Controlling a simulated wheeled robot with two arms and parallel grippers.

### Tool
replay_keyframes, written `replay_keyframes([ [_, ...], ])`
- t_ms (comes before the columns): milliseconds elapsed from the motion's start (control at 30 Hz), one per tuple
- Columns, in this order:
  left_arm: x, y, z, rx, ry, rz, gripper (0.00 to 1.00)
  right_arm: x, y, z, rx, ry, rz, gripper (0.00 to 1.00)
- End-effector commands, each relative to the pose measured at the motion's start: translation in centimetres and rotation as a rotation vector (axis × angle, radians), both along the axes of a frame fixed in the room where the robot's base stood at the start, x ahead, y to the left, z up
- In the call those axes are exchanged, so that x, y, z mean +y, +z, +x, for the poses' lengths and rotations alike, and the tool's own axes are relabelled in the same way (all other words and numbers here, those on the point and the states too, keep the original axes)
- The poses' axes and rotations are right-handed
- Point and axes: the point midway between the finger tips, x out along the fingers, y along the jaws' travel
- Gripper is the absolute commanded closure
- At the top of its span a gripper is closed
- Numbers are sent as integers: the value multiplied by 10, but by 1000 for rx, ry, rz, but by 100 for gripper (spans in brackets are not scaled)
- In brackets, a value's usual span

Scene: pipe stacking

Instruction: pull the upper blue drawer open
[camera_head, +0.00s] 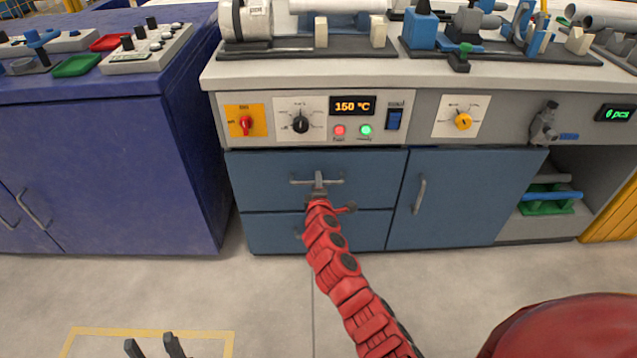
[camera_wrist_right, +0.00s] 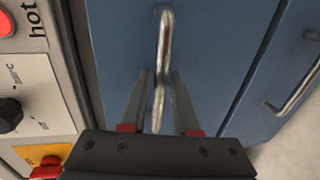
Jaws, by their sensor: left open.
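The upper blue drawer (camera_head: 262,167) sits flush in the grey bench front, below the control panel. Its metal bar handle (camera_head: 330,181) is partly covered by my right gripper (camera_head: 318,184) in the head view. In the right wrist view the handle (camera_wrist_right: 166,40) runs between the two fingers of my right gripper (camera_wrist_right: 160,74). The fingers stand open on either side of the bar, with a small gap showing. My left gripper (camera_head: 155,346) is open and empty, low at the bottom edge over the floor.
A lower blue drawer (camera_head: 270,230) lies directly below. A blue cabinet door (camera_head: 465,190) with its own handle is to the right. A dark blue cabinet (camera_head: 100,160) stands at the left. The grey floor (camera_head: 260,290) before the drawers is clear.

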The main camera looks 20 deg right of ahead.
Motion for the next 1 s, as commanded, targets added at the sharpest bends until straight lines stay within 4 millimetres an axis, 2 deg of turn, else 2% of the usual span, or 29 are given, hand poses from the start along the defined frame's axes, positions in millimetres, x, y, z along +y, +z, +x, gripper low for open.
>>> replay_keyframes([
  [33,0,0,0,0,0,0,50,0,0,0,0,0,0,82],
  [133,0,0,0,0,0,0,50,0,0,0,0,0,0,100],
  [1000,0,0,0,0,0,0,50,0,-1,0,1,-1,0,100],
])
